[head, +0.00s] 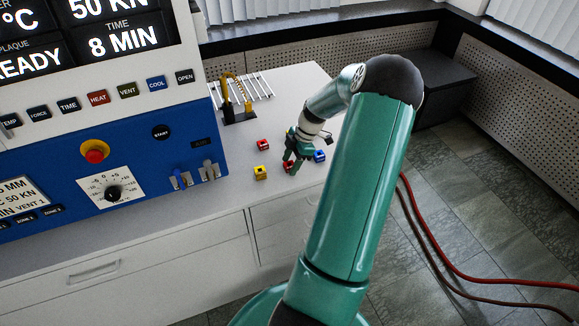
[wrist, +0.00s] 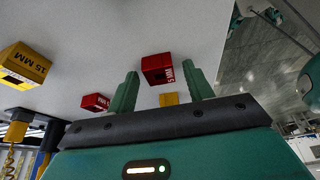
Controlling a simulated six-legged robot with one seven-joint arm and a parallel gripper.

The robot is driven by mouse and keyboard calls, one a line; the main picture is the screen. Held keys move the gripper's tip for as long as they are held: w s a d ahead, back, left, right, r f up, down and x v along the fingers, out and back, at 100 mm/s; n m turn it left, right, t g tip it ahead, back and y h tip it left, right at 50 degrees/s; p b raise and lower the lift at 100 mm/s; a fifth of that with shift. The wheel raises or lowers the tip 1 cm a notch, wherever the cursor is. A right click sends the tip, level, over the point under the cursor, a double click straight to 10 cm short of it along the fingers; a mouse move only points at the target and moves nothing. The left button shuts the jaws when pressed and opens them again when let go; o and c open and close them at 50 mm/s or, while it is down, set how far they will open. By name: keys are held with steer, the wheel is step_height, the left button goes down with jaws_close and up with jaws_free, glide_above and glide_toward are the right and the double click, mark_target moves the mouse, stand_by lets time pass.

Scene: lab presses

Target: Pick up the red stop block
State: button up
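Two red blocks lie on the white counter. One red block (head: 288,168) is right at my gripper (head: 291,162); in the wrist view this block (wrist: 157,69), marked 5 MM, shows between the two green fingertips. The wrist view shows my gripper (wrist: 161,70) open, with a finger on each side of that block. I cannot tell whether either finger touches it. The other red block (head: 263,144) stands apart to the left; it also shows in the wrist view (wrist: 95,102). I cannot tell which is the stop block.
A yellow block (head: 260,173) lies left of my gripper and a blue block (head: 320,155) lies close on its right. A metal rack (head: 248,92) stands behind. The blue and white press (head: 110,150) fills the left. The counter's front edge is near.

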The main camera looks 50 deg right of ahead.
steer(key=c, duration=0.9)
steer(key=shift+o, duration=0.2)
steer(key=shift+r, duration=0.1)
